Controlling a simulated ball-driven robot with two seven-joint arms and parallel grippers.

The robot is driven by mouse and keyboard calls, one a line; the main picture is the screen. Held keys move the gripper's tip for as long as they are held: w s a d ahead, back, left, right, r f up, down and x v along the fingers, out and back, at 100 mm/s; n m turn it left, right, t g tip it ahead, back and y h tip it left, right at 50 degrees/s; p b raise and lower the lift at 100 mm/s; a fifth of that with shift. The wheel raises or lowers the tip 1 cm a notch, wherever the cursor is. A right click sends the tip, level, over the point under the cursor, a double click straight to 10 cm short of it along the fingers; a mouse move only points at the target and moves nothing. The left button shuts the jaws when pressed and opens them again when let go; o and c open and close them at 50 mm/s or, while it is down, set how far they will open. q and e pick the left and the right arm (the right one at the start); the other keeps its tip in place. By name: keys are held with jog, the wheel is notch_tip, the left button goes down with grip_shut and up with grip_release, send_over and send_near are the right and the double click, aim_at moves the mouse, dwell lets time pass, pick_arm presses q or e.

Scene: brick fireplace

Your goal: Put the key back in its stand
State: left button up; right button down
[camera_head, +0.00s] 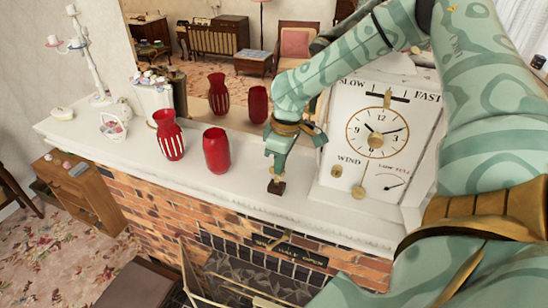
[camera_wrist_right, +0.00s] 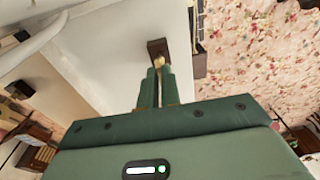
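The stand (camera_head: 277,187) is a small dark brown block on the white mantel, left of the clock. It also shows in the right wrist view (camera_wrist_right: 157,47), just beyond my fingertips. My right gripper (camera_head: 277,170) points down directly above the stand. Its two fingers (camera_wrist_right: 158,75) are close together, with the gold key (camera_wrist_right: 160,62) between them. Most of the key is hidden by the fingers. Its end is at the stand; whether it is seated in it I cannot tell. My left gripper is not in view.
The clock (camera_head: 340,135) stands close to the right of my gripper. Red vases (camera_head: 216,150) stand to the left, with bare mantel (camera_head: 245,188) between. The mantel's front edge (camera_head: 300,228) is near, above the brick fireplace (camera_head: 160,205). A mirror is behind.

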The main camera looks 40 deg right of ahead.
jog(key=shift+f+b, duration=0.3)
jog(key=shift+f, duration=0.3)
jog(key=c, duration=1.1)
grip_release()
jog(key=shift+o, duration=0.2)
jog(key=shift+r, duration=0.1)
notch_tip(320, 180, up, 5)
jog(key=p, duration=0.5)
jog(key=shift+s+r+p, duration=0.1)
jog(key=shift+r+p, duration=0.4)
jog(key=shift+r, duration=0.4)
